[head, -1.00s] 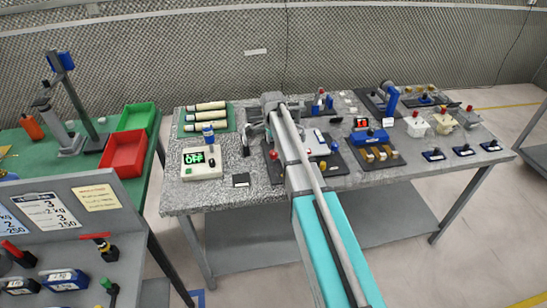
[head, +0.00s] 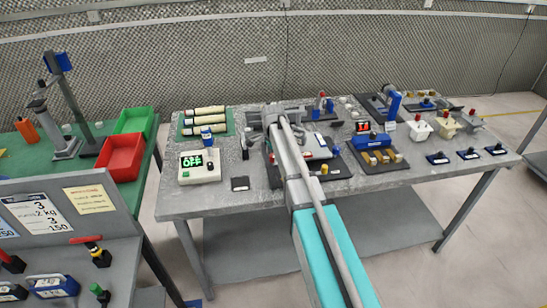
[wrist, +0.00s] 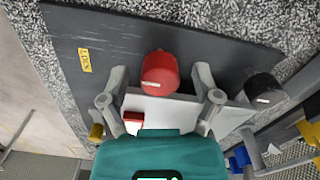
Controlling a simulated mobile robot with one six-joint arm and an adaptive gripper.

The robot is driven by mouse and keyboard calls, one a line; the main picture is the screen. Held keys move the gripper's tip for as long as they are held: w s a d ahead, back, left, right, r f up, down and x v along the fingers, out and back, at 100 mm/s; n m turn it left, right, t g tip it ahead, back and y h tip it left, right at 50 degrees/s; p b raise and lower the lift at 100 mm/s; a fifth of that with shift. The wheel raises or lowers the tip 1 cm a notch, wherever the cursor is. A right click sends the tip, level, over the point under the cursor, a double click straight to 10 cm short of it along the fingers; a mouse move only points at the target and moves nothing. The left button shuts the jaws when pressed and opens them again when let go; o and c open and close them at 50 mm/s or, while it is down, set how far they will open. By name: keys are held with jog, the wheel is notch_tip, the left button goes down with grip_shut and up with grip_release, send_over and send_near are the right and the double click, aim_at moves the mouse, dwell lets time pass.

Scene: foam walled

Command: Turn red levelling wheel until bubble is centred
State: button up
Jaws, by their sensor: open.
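The red levelling wheel (wrist: 160,72) is a round red knob with a small pale mark, standing at the edge of a white plate (wrist: 165,108) on a dark base board (wrist: 110,45). My gripper (wrist: 162,74) is open in the wrist view, with one finger on each side of the wheel and a visible gap on both sides. In the head view, my gripper and forearm cover much of the device; part of the dark board (head: 338,172) shows at their right. I cannot make out the bubble in either view.
A black knob (wrist: 263,86) stands right of the wheel, and a yellow label (wrist: 84,60) lies on the board. A white box with a green display (head: 199,165) stands left on the grey table. A blue device (head: 372,141) stands to the right.

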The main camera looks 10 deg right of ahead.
jog(key=c, duration=1)
jog(key=shift+d, duration=0.2)
grip_shut()
jog(key=shift+a, duration=0.15)
